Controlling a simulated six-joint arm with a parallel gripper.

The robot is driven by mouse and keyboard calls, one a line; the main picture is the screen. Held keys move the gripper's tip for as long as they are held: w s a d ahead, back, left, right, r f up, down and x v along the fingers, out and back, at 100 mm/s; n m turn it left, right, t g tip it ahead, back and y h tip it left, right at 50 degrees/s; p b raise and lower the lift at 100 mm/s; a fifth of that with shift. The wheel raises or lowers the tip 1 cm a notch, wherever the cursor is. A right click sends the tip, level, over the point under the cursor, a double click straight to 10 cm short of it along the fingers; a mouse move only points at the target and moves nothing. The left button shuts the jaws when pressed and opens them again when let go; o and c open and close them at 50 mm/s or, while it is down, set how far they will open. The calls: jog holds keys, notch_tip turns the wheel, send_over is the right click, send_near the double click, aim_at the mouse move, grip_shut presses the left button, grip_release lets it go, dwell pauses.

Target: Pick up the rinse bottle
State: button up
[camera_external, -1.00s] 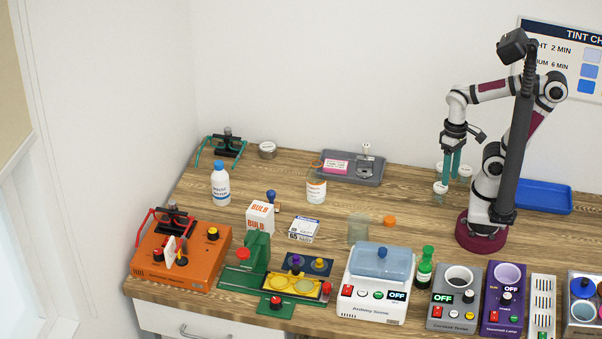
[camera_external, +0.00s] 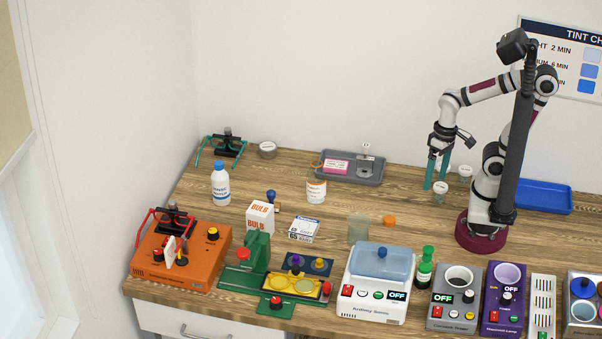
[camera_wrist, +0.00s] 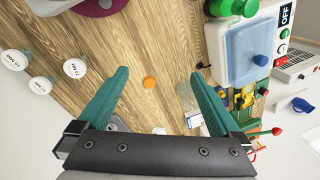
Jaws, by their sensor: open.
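A white bottle with a blue cap (camera_external: 220,187) stands upright at the left back of the bench; its small label seems to read as water, and I take it for the rinse bottle. My gripper (camera_external: 436,184) is open and empty, pointing down above the right back of the bench, far to the right of the white bottle. The white bottle is not clearly visible there.
A grey tray (camera_external: 372,178) stands at the back between bottle and gripper. White-lidded jars (camera_external: 440,192) are close to my gripper. A bulb box (camera_external: 260,217), an orange device (camera_external: 160,266) and a blue-lidded unit (camera_external: 372,300) stand in front. The bench middle has free room.

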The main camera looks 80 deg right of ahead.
jog(key=w+f+t, duration=0.4)
jog(key=w+f, duration=0.1)
jog(key=w, duration=0.7)
jog(key=n+t+h, duration=0.1)
jog(key=t+h, duration=0.5)
jog(key=t, duration=0.2)
send_near(324, 181)
jog(key=x, duration=1)
jog(key=shift+w, duration=0.25)
jog(key=x, duration=0.5)
jog(key=shift+w+d+f, duration=0.1)
jog(key=shift+d+f, duration=0.2)
jog(key=c, duration=1.5)
